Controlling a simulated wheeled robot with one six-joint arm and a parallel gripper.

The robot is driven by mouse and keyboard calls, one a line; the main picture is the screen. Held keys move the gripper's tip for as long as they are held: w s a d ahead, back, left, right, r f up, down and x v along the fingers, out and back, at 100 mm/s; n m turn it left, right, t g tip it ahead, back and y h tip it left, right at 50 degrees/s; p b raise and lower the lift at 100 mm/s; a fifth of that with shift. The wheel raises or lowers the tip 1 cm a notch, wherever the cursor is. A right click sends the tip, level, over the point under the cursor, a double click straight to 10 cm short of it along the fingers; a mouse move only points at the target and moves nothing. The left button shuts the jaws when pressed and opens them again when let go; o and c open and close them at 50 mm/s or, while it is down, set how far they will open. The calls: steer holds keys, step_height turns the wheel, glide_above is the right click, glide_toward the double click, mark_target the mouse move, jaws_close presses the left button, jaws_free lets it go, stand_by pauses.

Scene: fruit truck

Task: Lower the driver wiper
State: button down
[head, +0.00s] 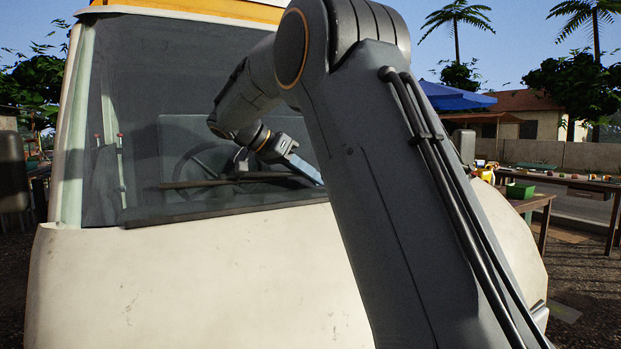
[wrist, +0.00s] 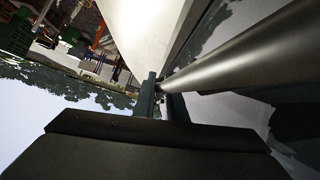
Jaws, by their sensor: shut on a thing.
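The wiper (head: 215,183) is a thin dark bar lying nearly level across the lower part of the truck's windshield (head: 150,80). My gripper (head: 316,177) is at the right end of the visible bar, low in front of the glass, and my own arm hides what lies beyond it. In the wrist view my gripper (wrist: 162,98) is shut on the wiper, whose dark round rod (wrist: 240,52) runs from the fingers to the upper right. The exact contact between the fingers and the rod is partly hidden.
The cream truck front (head: 180,280) lies just below the windshield. A steering wheel (head: 200,165) shows behind the glass. To the right stand a table with a green crate (head: 520,190), a blue canopy (head: 455,97) and a long table of goods (head: 570,180).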

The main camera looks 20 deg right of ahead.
steer(key=c, duration=1.8)
jaws_free()
steer(key=shift+w, duration=0.1)
steer(key=b+v, duration=0.1)
steer(key=v, duration=0.6)
steer(key=shift+a+r, duration=0.25)
steer(key=shift+a, duration=0.1)
